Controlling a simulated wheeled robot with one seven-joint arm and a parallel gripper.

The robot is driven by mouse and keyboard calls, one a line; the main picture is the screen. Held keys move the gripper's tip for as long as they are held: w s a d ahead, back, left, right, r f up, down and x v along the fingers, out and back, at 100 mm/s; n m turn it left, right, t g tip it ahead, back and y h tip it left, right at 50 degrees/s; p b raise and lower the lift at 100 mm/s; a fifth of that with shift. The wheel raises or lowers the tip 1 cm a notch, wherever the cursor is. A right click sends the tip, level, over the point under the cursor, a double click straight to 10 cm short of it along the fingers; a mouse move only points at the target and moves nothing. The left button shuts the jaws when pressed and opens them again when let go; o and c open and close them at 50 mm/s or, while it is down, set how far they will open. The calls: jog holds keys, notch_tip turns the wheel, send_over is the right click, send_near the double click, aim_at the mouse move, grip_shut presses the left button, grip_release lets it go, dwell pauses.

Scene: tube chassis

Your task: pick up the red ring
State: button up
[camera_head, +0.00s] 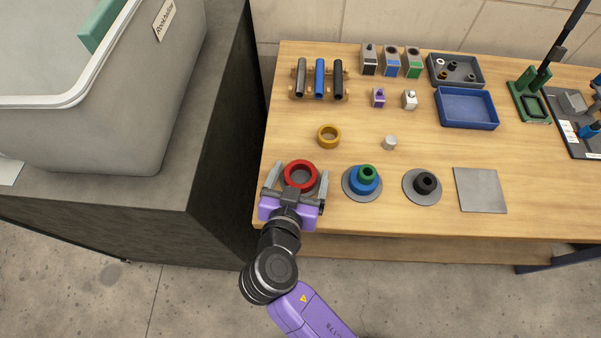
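The red ring (287,178) is at the front left of the wooden table, on or just above a round grey base (322,181) that is mostly hidden. My gripper (299,173) is over the same spot, with its two grey fingers spread apart, one on the left and one on the right of the ring. In this picture the fingers look apart from the ring. Whether they are level with it in height I cannot tell. The front edge of the ring is partly covered by my gripper's body.
Right of the ring stand a grey disc with blue and green rings (364,182) and one with a black ring (426,184). A yellow ring (328,136) and a small pale cylinder (390,143) lie behind. A grey plate (480,190) lies at right. A dark cabinet (222,130) borders the left.

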jog(key=c, duration=1.4)
jog(key=shift+o, duration=0.2)
